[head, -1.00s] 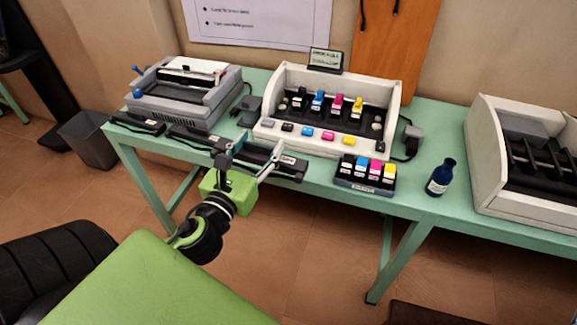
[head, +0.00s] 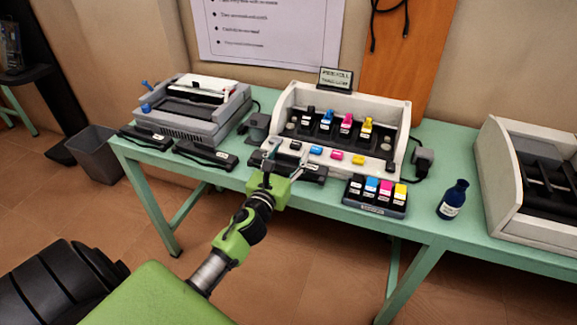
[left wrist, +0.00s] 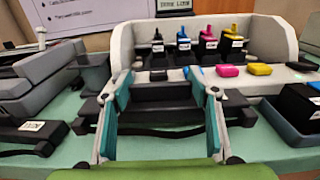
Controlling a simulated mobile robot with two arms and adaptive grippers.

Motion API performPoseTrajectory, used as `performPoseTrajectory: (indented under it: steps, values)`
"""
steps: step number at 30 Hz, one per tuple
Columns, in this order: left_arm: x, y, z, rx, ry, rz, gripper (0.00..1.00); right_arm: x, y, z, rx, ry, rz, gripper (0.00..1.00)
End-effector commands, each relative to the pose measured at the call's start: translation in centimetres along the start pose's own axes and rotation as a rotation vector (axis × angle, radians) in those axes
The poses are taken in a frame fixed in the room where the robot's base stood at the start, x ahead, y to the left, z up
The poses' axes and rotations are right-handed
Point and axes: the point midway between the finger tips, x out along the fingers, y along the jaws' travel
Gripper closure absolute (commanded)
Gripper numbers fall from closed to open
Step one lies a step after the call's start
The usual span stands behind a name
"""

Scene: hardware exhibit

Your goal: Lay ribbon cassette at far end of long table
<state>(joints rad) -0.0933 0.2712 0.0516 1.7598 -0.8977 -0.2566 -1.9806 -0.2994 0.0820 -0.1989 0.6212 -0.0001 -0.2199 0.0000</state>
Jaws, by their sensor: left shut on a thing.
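Black ribbon cassettes lie along the front edge of the long green table (head: 225,178): one at the far left (head: 145,138), another beside it (head: 205,156). A third cassette (head: 308,170) is at my left gripper (head: 284,156), in front of the white printer bay. In the left wrist view, the left gripper (left wrist: 164,98) is shut on this cassette (left wrist: 165,118), one finger on each side of its raised middle. Its ends stick out past both fingers. I cannot tell whether it touches the table. My right gripper is not in view.
A grey printer (head: 192,108) stands at the table's left end. The white bay (head: 400,135) holds coloured cartridges. A cartridge tray (head: 374,208), a blue bottle (head: 452,199) and another white machine (head: 497,175) stand to the right. A grey bin (head: 97,155) is on the floor.

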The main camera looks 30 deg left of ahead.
Motion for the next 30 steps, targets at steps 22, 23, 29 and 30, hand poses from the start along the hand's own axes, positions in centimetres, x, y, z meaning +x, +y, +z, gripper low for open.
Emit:
performPoseTrajectory:
  steps: [22, 23, 29, 30]
  values:
    - [0.1, -0.1, -3.5, 0.000, 0.000, 0.000, 0.29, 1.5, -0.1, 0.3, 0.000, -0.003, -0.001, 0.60]
    - [0.1, -0.1, -3.5, 0.000, 0.000, 0.000, 0.29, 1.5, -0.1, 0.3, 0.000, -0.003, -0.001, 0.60]
    - [0.1, 0.0, -3.5, 0.000, 0.000, 0.000, 0.29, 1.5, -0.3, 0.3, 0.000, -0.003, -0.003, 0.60]
    - [0.1, 0.0, -3.5, 0.000, 0.000, 0.000, 0.29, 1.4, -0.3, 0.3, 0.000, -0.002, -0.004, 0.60]
